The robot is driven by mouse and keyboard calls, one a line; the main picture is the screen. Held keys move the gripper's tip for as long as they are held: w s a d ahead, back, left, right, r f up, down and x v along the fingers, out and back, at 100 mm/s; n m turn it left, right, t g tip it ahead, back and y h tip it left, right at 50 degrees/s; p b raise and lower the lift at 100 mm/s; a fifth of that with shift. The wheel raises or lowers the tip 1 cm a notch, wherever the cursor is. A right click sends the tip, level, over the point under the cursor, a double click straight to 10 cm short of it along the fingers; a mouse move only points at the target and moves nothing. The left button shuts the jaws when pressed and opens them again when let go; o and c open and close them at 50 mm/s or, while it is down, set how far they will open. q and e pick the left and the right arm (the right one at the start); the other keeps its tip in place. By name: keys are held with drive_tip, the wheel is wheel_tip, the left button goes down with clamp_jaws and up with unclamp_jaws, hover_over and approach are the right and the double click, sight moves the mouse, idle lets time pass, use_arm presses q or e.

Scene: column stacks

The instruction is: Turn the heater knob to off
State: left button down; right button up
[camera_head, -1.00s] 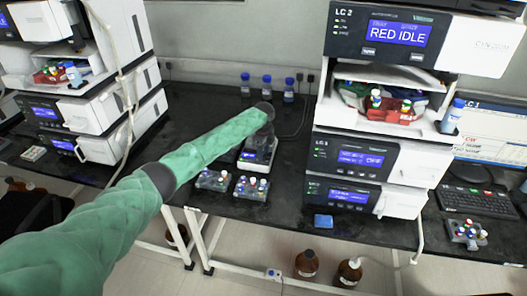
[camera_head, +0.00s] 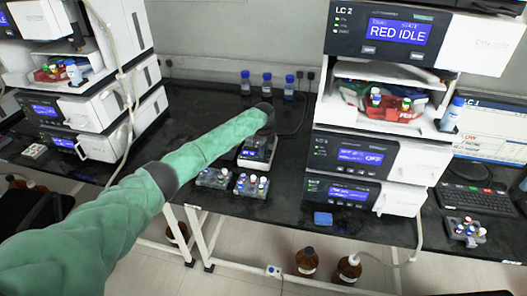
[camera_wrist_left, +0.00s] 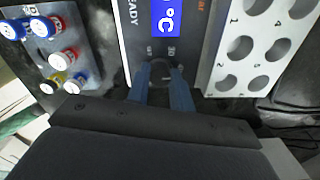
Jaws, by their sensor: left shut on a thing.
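The heater (camera_head: 257,153) is a small device with a pale and dark body on the black bench, partly hidden by my left arm in the head view. In the left wrist view, the heater (camera_wrist_left: 134,12) shows a blue display reading °C and the word READY along its side. Its dark round knob (camera_wrist_left: 160,72) sits below the display. My left gripper (camera_wrist_left: 164,84) has its two blue fingers on either side of the knob and is shut on it. The knob's pointer angle is hard to make out. My right gripper is out of view.
Vial racks (camera_head: 251,186) (camera_head: 213,178) stand in front of the heater. Blue-capped bottles (camera_head: 267,84) stand behind it. The LC 2 instrument stack (camera_head: 352,158) rises to the right, another stack to the left. In the left wrist view, a white block with holes (camera_wrist_left: 255,45) flanks the heater.

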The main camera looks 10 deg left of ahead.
use_arm(q)
drive_tip(key=n+p, duration=0.1)
drive_tip(key=n, duration=0.3)
drive_tip(key=shift+d+r, duration=0.1)
drive_tip(key=shift+r, duration=0.05)
drive_tip(key=shift+n, duration=0.6)
drive_tip(key=shift+n+p, duration=0.7)
drive_tip(key=shift+n, duration=1.1)
drive_tip(key=n+p, duration=0.3)
drive_tip(key=n, duration=0.3)
drive_tip(key=shift+r, duration=0.1)
drive_tip(key=n+p, duration=0.1)
drive_tip(key=n, duration=0.3)
drive_tip(key=shift+w+n+p, duration=0.1)
drive_tip(key=shift+n+p, duration=0.45)
drive_tip(key=shift+n, duration=0.25)
drive_tip(key=shift+n+p, duration=0.3)
drive_tip(key=shift+n, duration=1.2)
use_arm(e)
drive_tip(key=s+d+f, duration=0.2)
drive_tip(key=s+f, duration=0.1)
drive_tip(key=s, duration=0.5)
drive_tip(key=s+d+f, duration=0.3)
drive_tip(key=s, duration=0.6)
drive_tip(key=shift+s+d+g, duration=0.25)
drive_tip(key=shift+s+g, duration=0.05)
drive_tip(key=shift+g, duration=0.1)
